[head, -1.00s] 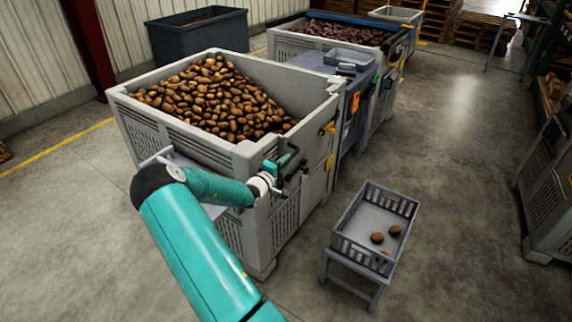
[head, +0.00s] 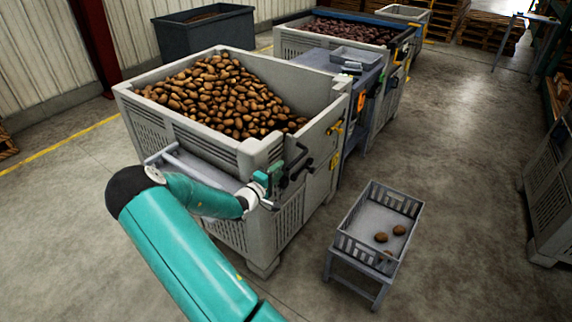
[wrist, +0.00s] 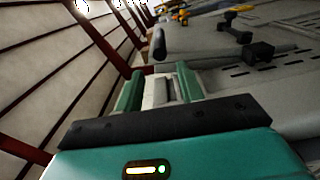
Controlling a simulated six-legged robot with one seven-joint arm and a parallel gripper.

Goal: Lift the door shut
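The grey potato bin (head: 180,132) stands front left in the head view, heaped with brown potatoes. Its front wall has a low opening, and a grey panel, seemingly the door (head: 205,172), slopes outward below it, partly hidden by my arm. My gripper (head: 276,176) is at the bin's near right corner, beside dark latch-like fittings (head: 298,160). In the wrist view my gripper (wrist: 160,88) has its green fingers apart, with a pale grey piece (wrist: 161,92) between them. I cannot tell whether they touch it. The dark fittings (wrist: 259,52) lie to the right there.
A low grey crate (head: 376,228) with a few potatoes stands on a stand to the right. Behind are a grey table (head: 322,60), another filled bin (head: 290,42) and a dark bin (head: 205,40). Another bin (head: 548,205) is at the right edge. Open floor lies between.

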